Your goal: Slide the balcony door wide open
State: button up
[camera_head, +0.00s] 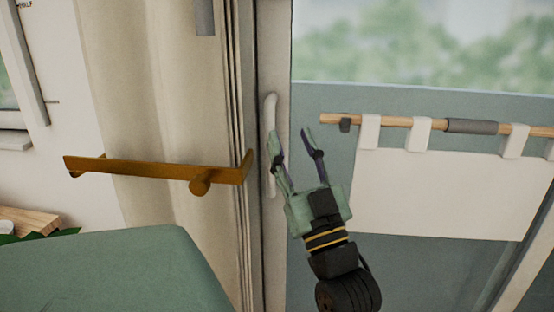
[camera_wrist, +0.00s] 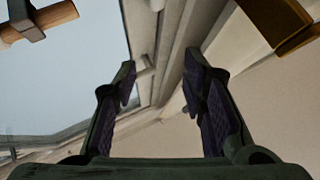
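The balcony door's pale frame post (camera_head: 273,60) stands upright at the middle of the head view, with glass (camera_head: 420,40) to its right. A white vertical bar handle (camera_head: 269,118) is fixed to the post. My gripper (camera_head: 291,138) is open just right of the handle, pointing up at the post. Its left finger overlaps the handle's middle in the head view and hides part of it. In the wrist view my gripper (camera_wrist: 160,82) shows spread fingers with the door frame (camera_wrist: 172,50) beyond them. I cannot tell whether a finger touches the handle.
A brass rail (camera_head: 150,170) sticks out left of the door, before a cream curtain (camera_head: 160,80). A wooden rod (camera_head: 400,121) with a hanging white cloth (camera_head: 435,190) crosses the right side. A green rounded furniture top (camera_head: 110,270) fills the lower left.

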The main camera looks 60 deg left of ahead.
jog(key=w+a+f+g+h, duration=0.2)
jog(key=a+f+h, duration=0.1)
jog(key=f, duration=0.8)
jog(key=shift+m, duration=0.3)
jog(key=shift+p+x, duration=1.75)
jog(key=shift+x, duration=3.7)
jog(key=shift+w+d+r, duration=0.1)
jog(key=shift+c, duration=0.3)
grip_shut()
